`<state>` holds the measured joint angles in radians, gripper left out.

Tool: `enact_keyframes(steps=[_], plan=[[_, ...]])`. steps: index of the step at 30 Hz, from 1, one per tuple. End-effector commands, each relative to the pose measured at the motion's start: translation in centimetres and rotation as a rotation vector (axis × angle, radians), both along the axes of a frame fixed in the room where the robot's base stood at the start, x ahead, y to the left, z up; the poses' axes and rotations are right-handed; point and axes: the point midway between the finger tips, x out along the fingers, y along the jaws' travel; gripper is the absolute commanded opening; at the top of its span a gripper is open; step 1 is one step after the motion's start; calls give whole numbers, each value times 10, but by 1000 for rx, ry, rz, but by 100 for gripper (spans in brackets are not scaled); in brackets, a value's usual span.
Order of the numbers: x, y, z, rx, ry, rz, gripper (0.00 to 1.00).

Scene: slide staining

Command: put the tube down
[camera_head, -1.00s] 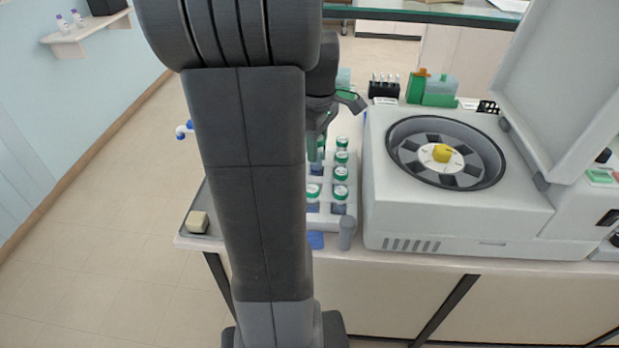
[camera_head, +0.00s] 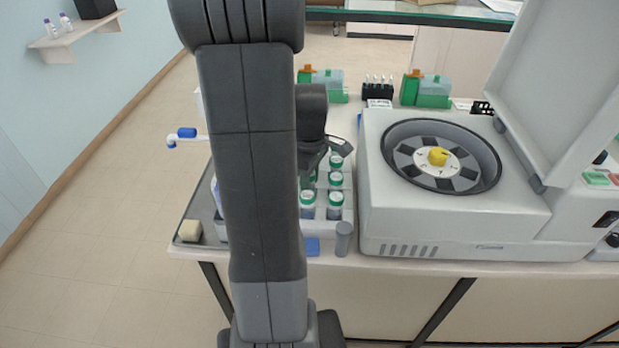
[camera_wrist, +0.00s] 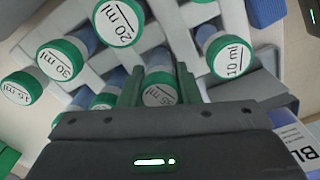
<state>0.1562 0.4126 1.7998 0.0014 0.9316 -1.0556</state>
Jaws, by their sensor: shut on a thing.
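My gripper (camera_wrist: 160,88) is shut around a green-capped tube (camera_wrist: 160,95) in the wrist view. Its green fingers are on both sides of the cap, whose label is partly hidden. The tube is among other tubes over the white rack (camera_wrist: 181,40); I cannot tell how deep it sits in a slot. Around it are green-capped tubes marked 20 ml (camera_wrist: 117,23), 30 ml (camera_wrist: 60,60) and 10 ml (camera_wrist: 228,56). In the head view my gripper (camera_head: 314,163) is low over the rack, partly hidden by my arm, and the held tube cannot be made out.
A centrifuge (camera_head: 455,225) with its lid raised stands to the right of the rack. A grey cylinder (camera_head: 343,239) stands at the bench's front edge. A pale block (camera_head: 190,231) lies at the left front corner.

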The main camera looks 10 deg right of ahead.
Motion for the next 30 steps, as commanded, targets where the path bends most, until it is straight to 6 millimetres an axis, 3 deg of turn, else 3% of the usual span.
enact_keyframes(steps=[14, 15, 18, 30], plan=[[0, 0, -10, 0, 0, 0, 8], [0, 0, -8, 0, 0, 0, 36], [0, 0, -8, 0, 0, 0, 52], [0, 0, 1, 0, -1, 0, 52]])
